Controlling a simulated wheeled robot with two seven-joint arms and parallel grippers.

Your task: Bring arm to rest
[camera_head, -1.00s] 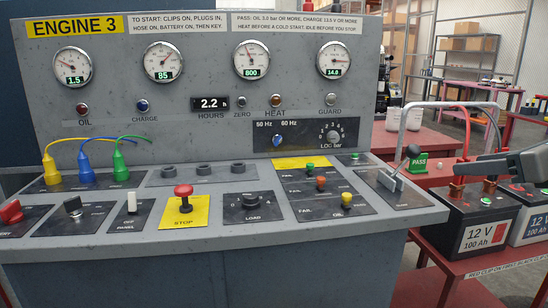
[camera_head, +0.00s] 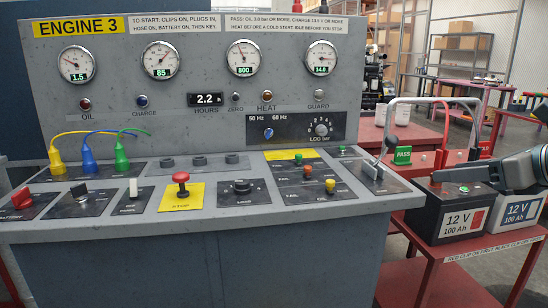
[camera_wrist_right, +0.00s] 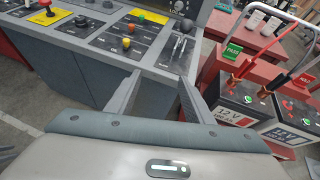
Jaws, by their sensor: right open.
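My right gripper (camera_head: 440,177) comes in from the right edge in the head view, in front of the batteries as seen there. In the right wrist view its two fingers (camera_wrist_right: 160,78) stand apart with nothing between them. The tips lie over the right end of the console in that picture. My left gripper is in neither view.
The Engine 3 console (camera_head: 60,232) fills the left and middle, with knobs, buttons and a lever (camera_head: 385,150). Two 12 V batteries (camera_head: 452,222) stand on a red cart (camera_head: 445,275) at right. A green PASS sign (camera_head: 403,155) stands behind them.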

